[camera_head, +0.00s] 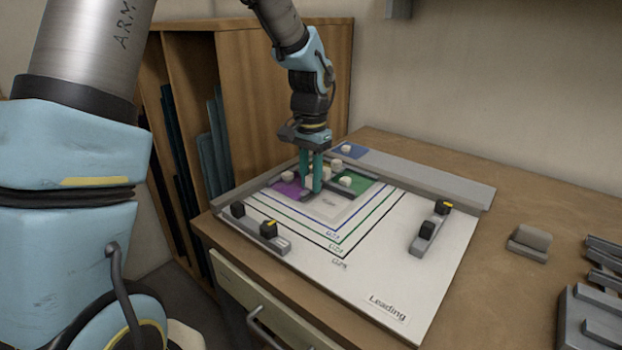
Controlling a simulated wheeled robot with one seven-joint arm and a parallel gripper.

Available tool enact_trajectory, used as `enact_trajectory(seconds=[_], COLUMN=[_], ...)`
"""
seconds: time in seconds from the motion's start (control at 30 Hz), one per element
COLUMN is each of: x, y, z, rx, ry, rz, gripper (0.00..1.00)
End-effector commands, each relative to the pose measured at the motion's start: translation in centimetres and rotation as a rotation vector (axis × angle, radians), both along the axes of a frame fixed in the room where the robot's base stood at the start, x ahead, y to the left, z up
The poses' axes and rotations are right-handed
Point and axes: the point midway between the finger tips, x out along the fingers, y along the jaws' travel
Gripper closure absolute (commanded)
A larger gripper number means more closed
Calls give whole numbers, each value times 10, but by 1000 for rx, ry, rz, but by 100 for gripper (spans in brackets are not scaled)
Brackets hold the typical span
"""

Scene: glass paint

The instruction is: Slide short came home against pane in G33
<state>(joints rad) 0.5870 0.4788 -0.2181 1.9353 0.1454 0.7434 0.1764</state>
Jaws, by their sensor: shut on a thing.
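My gripper (311,188) points straight down over the upper left of the white leading board (375,285). Its teal fingers are shut low at the board, among the panes, on what looks like the short came, a small grey strip largely hidden by the fingers. A purple pane (284,188) lies just left of the fingers and a green pane (358,187) to their right. Small pale blocks sit on and around the panes. Whether the came touches a pane is too small to tell. I cannot make out a G33 label.
A grey bar (440,180) runs along the board's back edge. A blue piece (350,152) lies at the far corner. Black-knobbed grey blocks stand at the board's left (268,230) and right (428,230). A grey block (530,240) and rack (590,325) are at right.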

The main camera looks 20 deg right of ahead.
Motion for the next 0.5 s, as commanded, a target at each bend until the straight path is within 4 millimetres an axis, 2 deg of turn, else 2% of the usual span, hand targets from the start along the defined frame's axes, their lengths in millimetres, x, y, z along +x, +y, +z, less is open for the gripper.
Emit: enact_trajectory(seconds=[0.23,0.27,0.5], x=[5,5,3], y=[0,0,0], z=[2,1,1], rx=[-1,-1,-1], ry=[-8,-8,-5], rz=[4,4,3], gripper=[100,72,45])
